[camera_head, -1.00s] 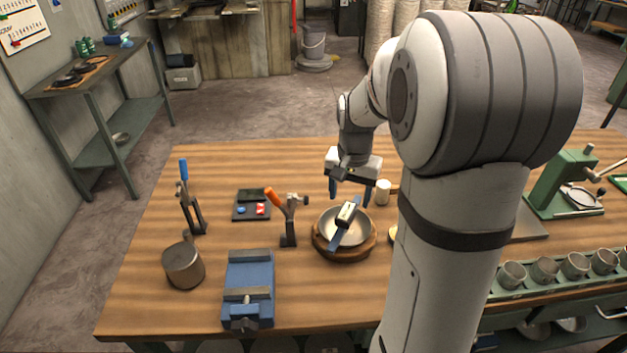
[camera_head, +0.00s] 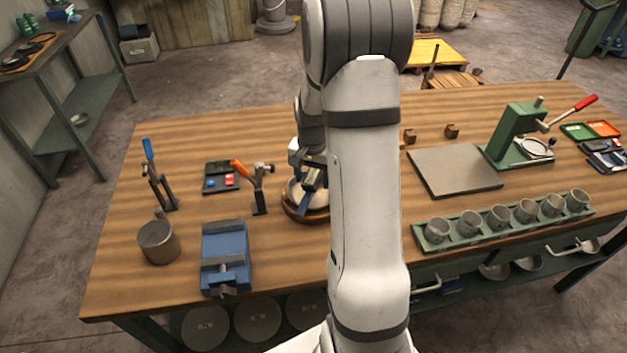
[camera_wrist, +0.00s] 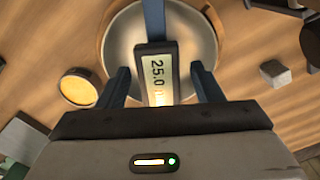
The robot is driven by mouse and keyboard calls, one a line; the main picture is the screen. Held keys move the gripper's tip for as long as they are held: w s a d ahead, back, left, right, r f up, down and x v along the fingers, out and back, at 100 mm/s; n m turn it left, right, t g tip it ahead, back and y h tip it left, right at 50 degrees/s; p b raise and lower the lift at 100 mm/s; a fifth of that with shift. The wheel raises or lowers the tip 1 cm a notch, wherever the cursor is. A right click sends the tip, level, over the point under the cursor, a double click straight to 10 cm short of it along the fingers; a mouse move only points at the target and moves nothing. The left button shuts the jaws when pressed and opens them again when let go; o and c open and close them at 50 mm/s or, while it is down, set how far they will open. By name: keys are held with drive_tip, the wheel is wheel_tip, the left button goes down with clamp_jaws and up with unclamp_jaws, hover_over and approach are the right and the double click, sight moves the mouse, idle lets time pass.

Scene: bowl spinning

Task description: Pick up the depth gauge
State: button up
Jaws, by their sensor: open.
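The depth gauge (camera_wrist: 158,70) has a dark body, a lit display reading 25.0 and a blue bar. It lies across a metal bowl (camera_wrist: 193,32) on a round wooden base (camera_wrist: 222,22). In the wrist view my gripper (camera_wrist: 160,68) is open, with one blue finger on each side of the display body and gaps on both sides. In the head view the gauge (camera_head: 311,179) is at the bowl (camera_head: 295,194), close under my gripper (camera_head: 306,168). My arm hides the right part of the bowl there.
An orange-handled clamp (camera_head: 258,190) stands close left of the bowl, with a blue vise (camera_head: 225,250) nearer the front. A yellow-topped round container (camera_wrist: 78,88) and a grey block (camera_wrist: 275,73) flank the bowl. A flat grey plate (camera_head: 455,170) lies to the right.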

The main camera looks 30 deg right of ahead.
sight(312, 175)
drive_tip(key=shift+c, duration=0.2)
drive_tip(key=c, duration=1.3)
wheel_tip(312, 175, up, 9)
drive_tip(key=shift+f+b, duration=0.15)
drive_tip(key=shift+b, duration=0.7)
clamp_jaws()
drive_tip(key=shift+b, duration=0.75)
